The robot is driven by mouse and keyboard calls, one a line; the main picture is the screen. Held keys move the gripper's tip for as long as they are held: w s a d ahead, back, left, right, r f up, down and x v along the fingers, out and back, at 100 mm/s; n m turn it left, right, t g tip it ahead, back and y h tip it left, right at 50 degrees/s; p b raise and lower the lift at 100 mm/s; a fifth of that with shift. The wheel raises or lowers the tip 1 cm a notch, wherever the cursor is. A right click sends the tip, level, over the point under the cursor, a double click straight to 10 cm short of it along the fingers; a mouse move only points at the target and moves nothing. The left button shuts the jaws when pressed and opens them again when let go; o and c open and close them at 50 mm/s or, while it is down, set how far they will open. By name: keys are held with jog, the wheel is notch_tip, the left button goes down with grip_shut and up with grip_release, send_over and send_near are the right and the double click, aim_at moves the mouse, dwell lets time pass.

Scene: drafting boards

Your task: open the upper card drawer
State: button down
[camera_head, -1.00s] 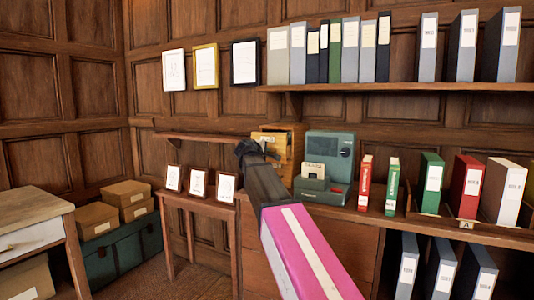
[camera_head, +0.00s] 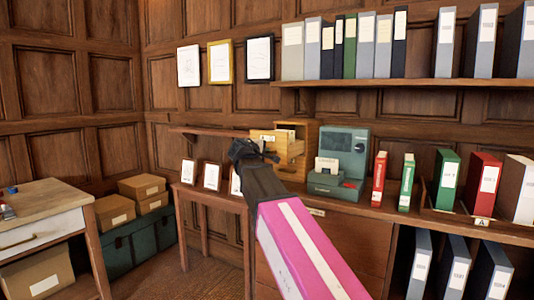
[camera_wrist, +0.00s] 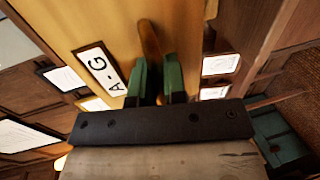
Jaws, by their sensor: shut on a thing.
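The small yellow wooden card cabinet (camera_head: 308,134) stands on the shelf top. Its upper drawer (camera_head: 267,137) sticks out to the left, and pale cards show over its side. In the wrist view the drawer front (camera_wrist: 75,25) carries an "A - G" label (camera_wrist: 101,69). My gripper (camera_head: 256,149) is at this front; in the wrist view its green fingers (camera_wrist: 158,88) are shut on the wooden handle (camera_wrist: 148,38), one on each side. The lower drawer (camera_head: 291,171) looks shut, partly hidden by my gripper.
A green card machine (camera_head: 360,143) stands just right of the cabinet, with red and green binders beyond. Small framed cards (camera_head: 211,176) stand on a narrow table to the left. A thin wall shelf (camera_head: 205,132) runs behind my gripper.

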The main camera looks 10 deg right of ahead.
jog(key=shift+s+a, duration=0.1)
dwell(0.3)
jog(key=c, duration=1.2)
grip_release()
jog(key=v, duration=1)
jog(key=shift+s+a, duration=0.2)
jog(key=shift+s, duration=0.1)
jog(key=s+d+f+m+g+y, duration=0.1)
jog(key=d+f+m+g+y, duration=0.3)
jog(key=f, duration=1.1)
jog(key=s+d+f+g, duration=0.1)
jog(key=d+f+g, duration=0.3)
jog(key=f, duration=1.2)
jog(key=s+d+f+m+g+y, duration=0.1)
jog(key=s+d+f+m, duration=0.1)
jog(key=s+f, duration=0.3)
jog(key=s+d+f+m+g+y, duration=0.2)
jog(key=s+f, duration=0.3)
jog(key=f, duration=0.5)
jog(key=s+d+f+m+g+y, duration=0.1)
jog(key=s+d+f+m+y, duration=0.1)
jog(key=s+f, duration=0.3)
jog(key=shift+d+f+m+g, duration=0.1)
jog(key=shift+f+m+g, duration=0.1)
jog(key=shift+f, duration=0.65)
jog(key=shift+d+f+m+g, duration=0.1)
jog(key=shift+d+f+m, duration=0.1)
jog(key=shift+f, duration=0.7)
